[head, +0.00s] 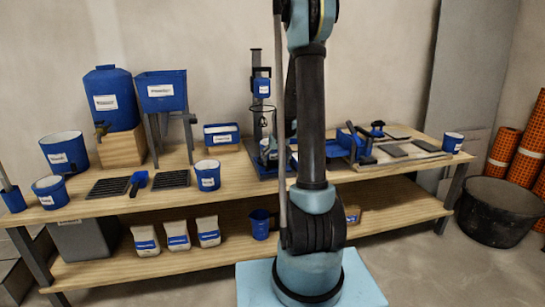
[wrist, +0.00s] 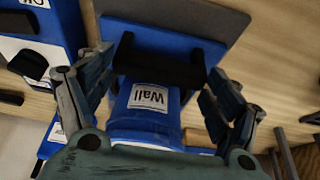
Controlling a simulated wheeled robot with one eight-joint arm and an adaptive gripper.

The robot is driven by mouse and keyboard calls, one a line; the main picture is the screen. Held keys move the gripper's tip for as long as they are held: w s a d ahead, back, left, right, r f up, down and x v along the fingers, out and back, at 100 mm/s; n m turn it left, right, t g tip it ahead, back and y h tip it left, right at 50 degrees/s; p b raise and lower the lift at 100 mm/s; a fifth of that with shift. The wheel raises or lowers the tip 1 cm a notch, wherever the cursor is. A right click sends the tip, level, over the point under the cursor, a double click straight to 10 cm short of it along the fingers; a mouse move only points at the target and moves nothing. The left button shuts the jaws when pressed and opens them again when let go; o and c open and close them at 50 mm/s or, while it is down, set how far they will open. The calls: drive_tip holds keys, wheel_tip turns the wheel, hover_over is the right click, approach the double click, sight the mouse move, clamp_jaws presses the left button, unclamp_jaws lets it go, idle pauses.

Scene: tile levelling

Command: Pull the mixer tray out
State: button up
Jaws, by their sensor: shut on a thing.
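In the wrist view my gripper (wrist: 160,68) has its two fingers at either end of a black bar-shaped handle (wrist: 160,72), and it is shut on it. The handle sits at the front of a blue tray-like part (wrist: 155,36). A blue container (wrist: 147,125) with a white label reading "Wall" shows just below the handle, near the gripper's palm. In the head view the mixer stand (head: 256,75) rises from a blue base (head: 262,170) at the middle of the bench. My arm partly covers it, and my gripper cannot be made out there.
The wooden bench (head: 110,203) carries a blue tank (head: 110,90), a blue hopper (head: 161,90), tubs and dark notched plates left of the mixer. Boards and tools lie at the right. Bags (head: 177,235) stand on the lower shelf. A black bucket (head: 497,212) is on the floor.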

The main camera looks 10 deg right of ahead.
drive_tip(key=shift+s+d, duration=0.15)
drive_tip(key=shift+s, duration=1.5)
drive_tip(key=o, duration=1.4)
drive_tip(key=shift+o, duration=0.2)
drive_tip(key=shift+r, duration=0.1)
drive_tip(key=v, duration=1.1)
drive_tip(key=shift+r, duration=0.25)
drive_tip(key=shift+s, duration=0.15)
drive_tip(key=shift+s, duration=0.1)
